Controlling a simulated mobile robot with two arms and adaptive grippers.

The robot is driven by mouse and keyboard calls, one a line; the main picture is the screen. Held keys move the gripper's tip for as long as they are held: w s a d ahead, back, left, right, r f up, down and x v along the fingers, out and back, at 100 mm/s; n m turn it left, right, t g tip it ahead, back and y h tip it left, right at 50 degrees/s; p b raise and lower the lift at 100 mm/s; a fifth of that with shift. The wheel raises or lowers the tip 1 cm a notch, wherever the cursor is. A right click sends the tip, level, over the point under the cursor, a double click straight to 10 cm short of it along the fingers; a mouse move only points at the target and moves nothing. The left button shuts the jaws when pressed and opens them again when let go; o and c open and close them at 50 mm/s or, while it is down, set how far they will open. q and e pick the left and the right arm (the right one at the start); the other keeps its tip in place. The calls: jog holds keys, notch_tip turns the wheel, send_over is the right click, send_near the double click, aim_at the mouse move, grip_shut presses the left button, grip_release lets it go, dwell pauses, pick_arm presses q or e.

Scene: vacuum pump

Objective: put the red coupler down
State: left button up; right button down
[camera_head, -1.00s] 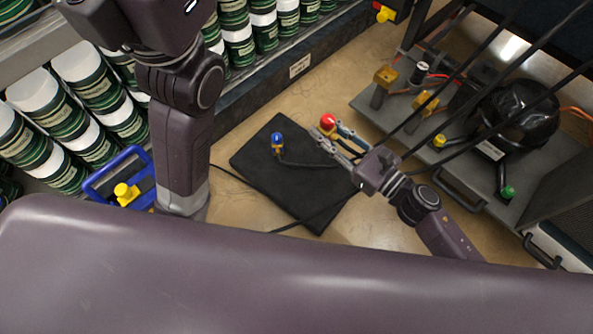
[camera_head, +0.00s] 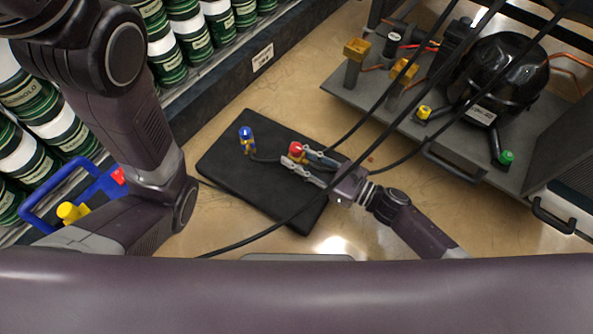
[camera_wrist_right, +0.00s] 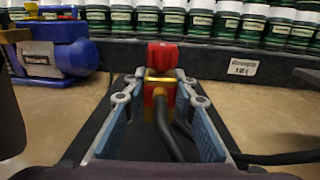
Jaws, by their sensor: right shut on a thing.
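The red coupler (camera_head: 296,149) has a red cap and a brass-coloured body, with a black hose running from it. My right gripper (camera_head: 298,160) is shut on it over the black mat (camera_head: 222,168). The coupler stands roughly upright between the fingers in the right wrist view (camera_wrist_right: 162,57), its hose coming toward the camera. I cannot tell whether its lower end touches the mat. A blue coupler (camera_head: 246,134) stands on the mat to the left of the gripper. My left arm shows at the left, but its gripper is not in view.
A grey bench unit with a black compressor (camera_head: 503,72) and brass fittings stands at the upper right. A blue and yellow pump (camera_head: 97,187) sits at the left by shelves of green-and-white cans (camera_head: 168,60). Black hoses cross above the mat.

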jog(key=shift+f+b, duration=1.5)
jog(key=shift+f, duration=0.7)
jog(key=shift+f, duration=0.1)
jog(key=c, duration=1.6)
grip_release()
